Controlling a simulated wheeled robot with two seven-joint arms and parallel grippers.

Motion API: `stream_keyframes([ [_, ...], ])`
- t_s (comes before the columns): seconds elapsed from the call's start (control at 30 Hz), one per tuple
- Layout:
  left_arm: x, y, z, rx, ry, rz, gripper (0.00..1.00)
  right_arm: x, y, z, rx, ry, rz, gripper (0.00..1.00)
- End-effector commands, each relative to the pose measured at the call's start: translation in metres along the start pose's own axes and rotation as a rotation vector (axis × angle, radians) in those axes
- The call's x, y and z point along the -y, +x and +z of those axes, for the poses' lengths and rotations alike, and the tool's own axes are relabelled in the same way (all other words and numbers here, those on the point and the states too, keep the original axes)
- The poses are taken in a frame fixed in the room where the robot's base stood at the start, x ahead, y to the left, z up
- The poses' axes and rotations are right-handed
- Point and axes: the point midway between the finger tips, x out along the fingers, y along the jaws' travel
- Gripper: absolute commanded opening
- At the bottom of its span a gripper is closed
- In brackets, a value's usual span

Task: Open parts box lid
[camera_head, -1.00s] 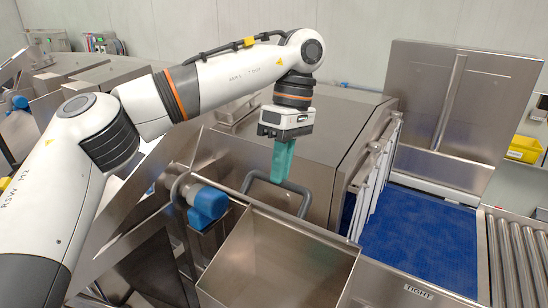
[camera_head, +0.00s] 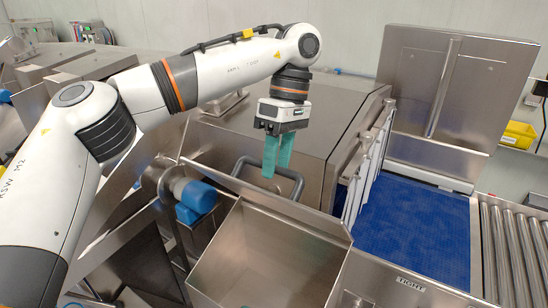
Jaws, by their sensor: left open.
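An open-topped steel box (camera_head: 262,255) stands at the bottom centre, and I see into it. Behind it is a large steel housing (camera_head: 270,135) with a flat, closed top. A dark grey bar handle (camera_head: 291,184) curves out between the housing and the box. I cannot tell for sure which part is the parts box lid. My left gripper (camera_head: 277,168) hangs pointing down with its two teal fingers apart and empty. In the picture its fingertips overlap the handle; whether they touch it is unclear. My right gripper is not in view.
A blue conveyor belt (camera_head: 415,232) lies to the right, with white strips (camera_head: 366,172) at the tunnel mouth and steel rollers (camera_head: 515,245) beyond. A blue motor (camera_head: 196,198) sits left of the box. A yellow bin (camera_head: 518,135) is at the far right.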

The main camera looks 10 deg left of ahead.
Motion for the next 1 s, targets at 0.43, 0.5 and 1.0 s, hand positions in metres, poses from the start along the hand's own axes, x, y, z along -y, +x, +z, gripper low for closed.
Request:
stream_keyframes([
  [0.43, 0.0, -0.002, 0.001, -0.002, -0.002, -0.004, 0.36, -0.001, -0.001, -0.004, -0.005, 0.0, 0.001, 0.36],
  [0.5, 0.0, -0.005, 0.001, -0.001, -0.002, -0.004, 0.36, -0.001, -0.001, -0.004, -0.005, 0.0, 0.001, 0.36],
  [1.0, -0.002, -0.066, -0.002, 0.003, -0.001, 0.0, 0.36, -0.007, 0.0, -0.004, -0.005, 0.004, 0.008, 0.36],
])
